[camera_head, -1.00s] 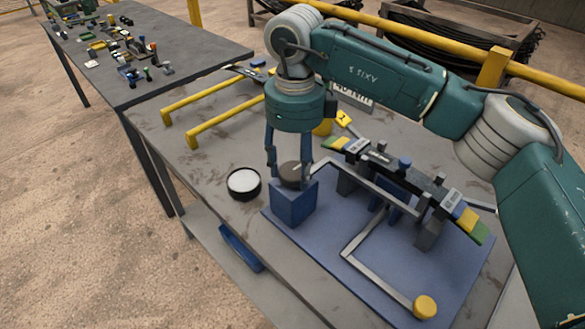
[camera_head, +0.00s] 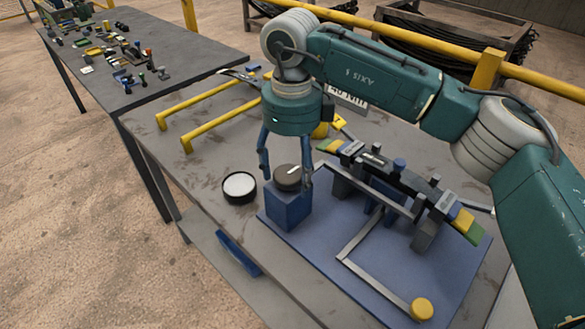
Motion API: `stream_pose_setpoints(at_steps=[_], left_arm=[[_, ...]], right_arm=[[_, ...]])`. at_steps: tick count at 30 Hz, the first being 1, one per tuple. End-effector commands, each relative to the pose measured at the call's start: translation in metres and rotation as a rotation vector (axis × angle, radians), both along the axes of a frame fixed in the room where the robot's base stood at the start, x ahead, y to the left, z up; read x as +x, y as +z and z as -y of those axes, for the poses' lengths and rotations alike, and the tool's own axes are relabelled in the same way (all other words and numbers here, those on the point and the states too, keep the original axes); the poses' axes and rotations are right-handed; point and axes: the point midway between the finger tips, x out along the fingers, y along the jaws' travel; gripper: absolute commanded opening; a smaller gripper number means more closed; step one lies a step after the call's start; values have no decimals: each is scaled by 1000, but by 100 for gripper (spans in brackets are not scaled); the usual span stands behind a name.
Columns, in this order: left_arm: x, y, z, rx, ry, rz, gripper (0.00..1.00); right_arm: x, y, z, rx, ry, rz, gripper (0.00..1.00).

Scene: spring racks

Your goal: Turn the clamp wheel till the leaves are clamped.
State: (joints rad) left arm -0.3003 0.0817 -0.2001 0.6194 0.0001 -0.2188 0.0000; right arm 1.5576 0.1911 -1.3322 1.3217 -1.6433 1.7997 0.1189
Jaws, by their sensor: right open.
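The clamp wheel (camera_head: 287,178), a dark round knob with a pale mark on top, sits on a blue block (camera_head: 288,208) at the left of the blue base plate. My right gripper (camera_head: 285,178) is over it with fingers spread, one on each side. The left finger stands clear of the wheel; the right finger is close beside it, and I cannot tell whether it touches. The leaves (camera_head: 388,172) are a dark stacked bar with yellow and green ends, lying across grey supports to the right. My left gripper is not in view.
A crank-like grey bar with a yellow knob (camera_head: 421,309) lies across the blue base plate (camera_head: 335,285). A black round dish with white contents (camera_head: 239,187) stands left of the block. Two yellow rails (camera_head: 205,105) are behind. A second table (camera_head: 150,40) holds small parts.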

Motion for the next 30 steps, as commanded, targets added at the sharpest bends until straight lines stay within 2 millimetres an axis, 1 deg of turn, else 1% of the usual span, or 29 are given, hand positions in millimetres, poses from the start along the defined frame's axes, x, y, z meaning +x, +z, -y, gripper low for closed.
stream_pose_setpoints(at_steps=[2, 5, 8, 12, 15, 18, 21, 24, 30], left_arm=[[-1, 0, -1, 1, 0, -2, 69], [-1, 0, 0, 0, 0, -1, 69], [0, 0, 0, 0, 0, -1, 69], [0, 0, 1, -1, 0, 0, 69], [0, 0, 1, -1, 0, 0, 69], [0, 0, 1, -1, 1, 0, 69], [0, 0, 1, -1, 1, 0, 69], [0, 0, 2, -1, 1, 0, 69], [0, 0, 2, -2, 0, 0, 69]], right_arm=[[0, 5, -1, 1, 1, 2, 69], [1, 17, -1, 3, 0, 5, 69], [1, 37, 0, 3, -1, 5, 69], [1, 68, 1, 3, -3, 5, 69], [1, 88, 2, 2, -4, 4, 69], [1, 103, 3, 1, -4, 3, 69], [0, 113, 3, 2, -3, 1, 69], [0, 119, 4, 1, -4, 1, 69], [0, 120, 4, 1, -4, -1, 69]])
